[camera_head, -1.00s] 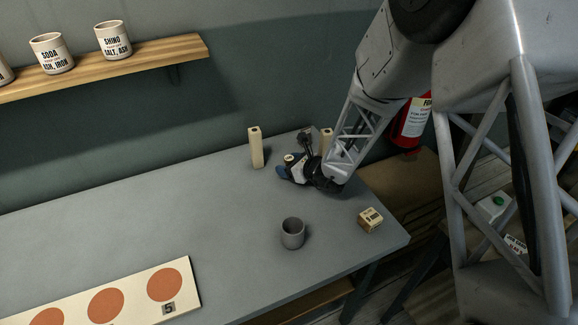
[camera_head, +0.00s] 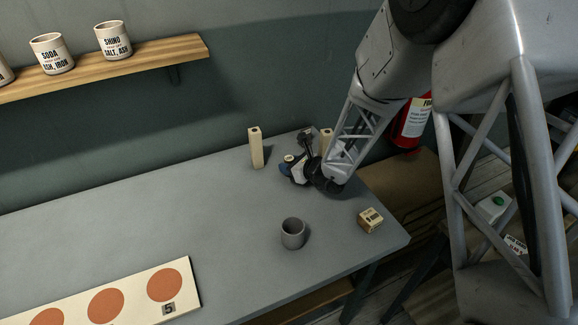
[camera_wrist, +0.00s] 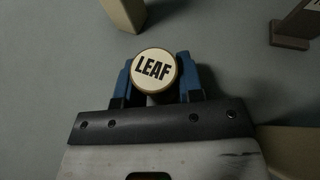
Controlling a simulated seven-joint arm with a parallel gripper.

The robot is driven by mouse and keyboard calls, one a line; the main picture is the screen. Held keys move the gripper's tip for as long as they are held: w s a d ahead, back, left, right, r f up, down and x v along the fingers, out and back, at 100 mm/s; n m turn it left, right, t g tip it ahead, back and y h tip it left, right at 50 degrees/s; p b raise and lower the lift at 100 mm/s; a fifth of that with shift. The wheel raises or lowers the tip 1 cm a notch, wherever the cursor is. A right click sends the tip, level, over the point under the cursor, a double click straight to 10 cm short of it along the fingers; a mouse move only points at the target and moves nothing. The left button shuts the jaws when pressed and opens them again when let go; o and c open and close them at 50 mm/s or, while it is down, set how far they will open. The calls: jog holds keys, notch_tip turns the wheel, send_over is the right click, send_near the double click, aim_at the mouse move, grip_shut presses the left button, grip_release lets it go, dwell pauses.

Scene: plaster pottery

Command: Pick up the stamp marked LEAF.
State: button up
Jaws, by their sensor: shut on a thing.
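The stamp marked LEAF (camera_wrist: 154,68) has a round cream top with black letters. In the wrist view it sits between the two blue fingers of my gripper (camera_wrist: 155,82), which is shut on it. In the head view my gripper (camera_head: 286,170) is at the far right part of the table, and the stamp's pale round top (camera_head: 289,158) shows at its fingers. The stamp's lower part is hidden, so I cannot tell whether it touches the table.
A cream post (camera_head: 255,148) stands left of my gripper, and another (camera_head: 326,142) stands behind it, partly hidden by my arm. A grey cup (camera_head: 293,233) and a small labelled box (camera_head: 370,220) stand nearer the front. A board with orange discs (camera_head: 195,290) lies front left. The table's middle is clear.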

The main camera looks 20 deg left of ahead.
aim_at(289, 158)
jog(key=shift+r, duration=0.15)
jog(key=shift+r, duration=0.8)
notch_tip(289, 158, up, 2)
jog(key=s+d, duration=0.3)
jog(key=s, duration=0.1)
jog(key=s+d, duration=0.3)
jog(key=s, duration=0.1)
jog(key=s+d+r, duration=0.1)
jog(key=s+d, duration=0.2)
jog(key=s, duration=0.2)
jog(key=shift+s, duration=0.1)
